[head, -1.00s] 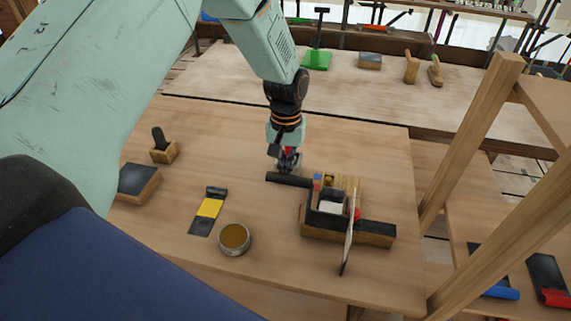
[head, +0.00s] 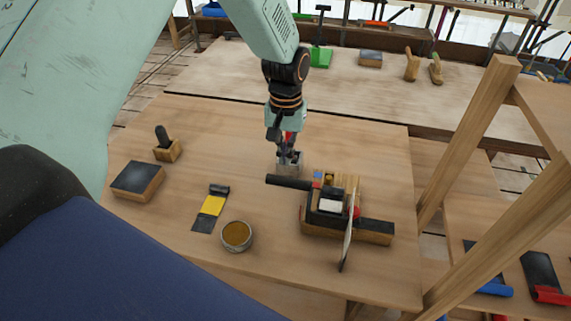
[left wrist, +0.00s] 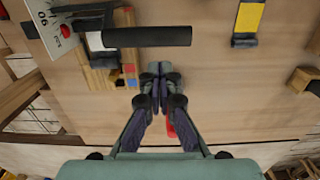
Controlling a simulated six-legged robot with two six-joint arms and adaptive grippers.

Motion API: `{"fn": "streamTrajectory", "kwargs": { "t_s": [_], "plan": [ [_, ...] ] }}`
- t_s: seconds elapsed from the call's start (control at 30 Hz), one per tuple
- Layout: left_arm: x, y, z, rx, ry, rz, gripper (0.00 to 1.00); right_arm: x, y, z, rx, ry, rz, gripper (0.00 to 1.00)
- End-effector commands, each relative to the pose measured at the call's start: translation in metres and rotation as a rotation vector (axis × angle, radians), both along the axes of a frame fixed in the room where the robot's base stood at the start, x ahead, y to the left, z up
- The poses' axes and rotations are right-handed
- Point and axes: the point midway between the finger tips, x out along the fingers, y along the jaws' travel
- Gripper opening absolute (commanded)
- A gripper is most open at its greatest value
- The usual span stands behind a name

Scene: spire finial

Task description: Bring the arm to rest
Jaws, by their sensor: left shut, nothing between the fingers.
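My left gripper (head: 289,162) is shut and empty. In the head view it points down over the middle of the wooden table (head: 365,145), just behind the black rod of a wooden holder (head: 345,232). In the left wrist view the fingertips of the left gripper (left wrist: 160,70) meet, with bare tabletop around them and the black rod (left wrist: 147,37) just beyond. I cannot tell how high the tips are above the table. My left arm comes in from the left and hides part of the table's left side. My right gripper is in neither view.
The holder carries small blocks and an upright white card (head: 348,235). A wooden frame post (head: 470,140) rises at right.

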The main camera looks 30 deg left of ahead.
Motion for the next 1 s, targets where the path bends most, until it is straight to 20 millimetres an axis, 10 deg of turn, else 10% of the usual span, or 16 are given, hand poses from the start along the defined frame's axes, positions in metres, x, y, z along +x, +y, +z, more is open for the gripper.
{"fn": "streamTrajectory", "kwargs": {
  "t_s": [0.4, 1.0],
  "plan": [
    [0.001, 0.001, 0.07, 0.0, -0.003, 0.001, 0.0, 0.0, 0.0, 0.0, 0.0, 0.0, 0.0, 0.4],
    [-0.001, 0.001, 0.076, 0.0, -0.001, 0.001, 0.0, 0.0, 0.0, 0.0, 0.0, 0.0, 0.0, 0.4]
  ]
}}
